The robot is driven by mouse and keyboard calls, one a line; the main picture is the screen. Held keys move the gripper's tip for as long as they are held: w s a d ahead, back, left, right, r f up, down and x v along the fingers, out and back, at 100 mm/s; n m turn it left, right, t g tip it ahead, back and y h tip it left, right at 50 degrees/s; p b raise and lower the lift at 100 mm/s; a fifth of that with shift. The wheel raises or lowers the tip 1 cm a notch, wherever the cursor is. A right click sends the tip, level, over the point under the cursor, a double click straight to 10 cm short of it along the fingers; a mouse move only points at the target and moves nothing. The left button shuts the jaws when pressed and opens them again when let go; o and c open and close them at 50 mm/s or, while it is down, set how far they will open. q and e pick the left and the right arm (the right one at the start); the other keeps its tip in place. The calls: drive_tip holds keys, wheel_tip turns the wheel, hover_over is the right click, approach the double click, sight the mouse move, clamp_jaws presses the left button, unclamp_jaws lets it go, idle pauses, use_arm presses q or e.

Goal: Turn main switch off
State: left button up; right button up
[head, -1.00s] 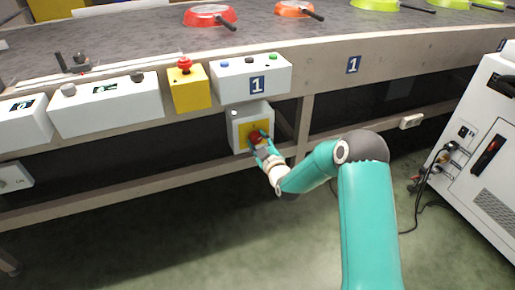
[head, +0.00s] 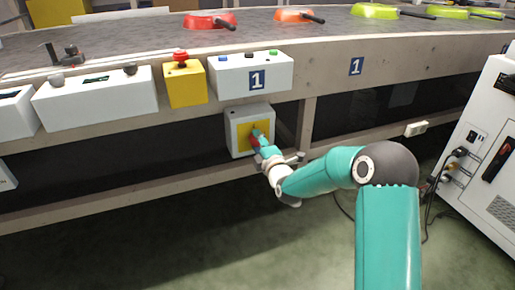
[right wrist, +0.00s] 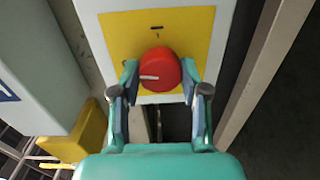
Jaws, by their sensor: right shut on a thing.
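The main switch is a red round knob (right wrist: 160,66) with a white line on a yellow plate (right wrist: 115,30). In the right wrist view the white line points to the left, and a short black mark sits on the plate above the knob. The plate is on a light grey box (head: 236,137) under the conveyor's front edge. My right gripper (head: 258,136) is at this box, shut on the knob with one finger on either side. In the head view the gripper covers most of the knob. My left gripper is not in view.
Above the box are a white button panel (head: 228,78) marked 1 and a yellow box with a red button (head: 180,58). A lower rail (head: 150,184) runs beneath. Pans, such as a red one (head: 205,20), are on the belt. A white cabinet (head: 490,130) stands right.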

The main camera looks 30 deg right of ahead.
drive_tip(key=shift+a+f+n, duration=0.25)
drive_tip(key=shift+a+n, duration=0.05)
drive_tip(key=shift+n, duration=0.6)
drive_tip(key=o, duration=0.9)
drive_tip(key=shift+o, duration=1.2)
drive_tip(key=shift+d+r, duration=0.1)
drive_tip(key=shift+d, duration=0.05)
drive_tip(key=v, duration=1.2)
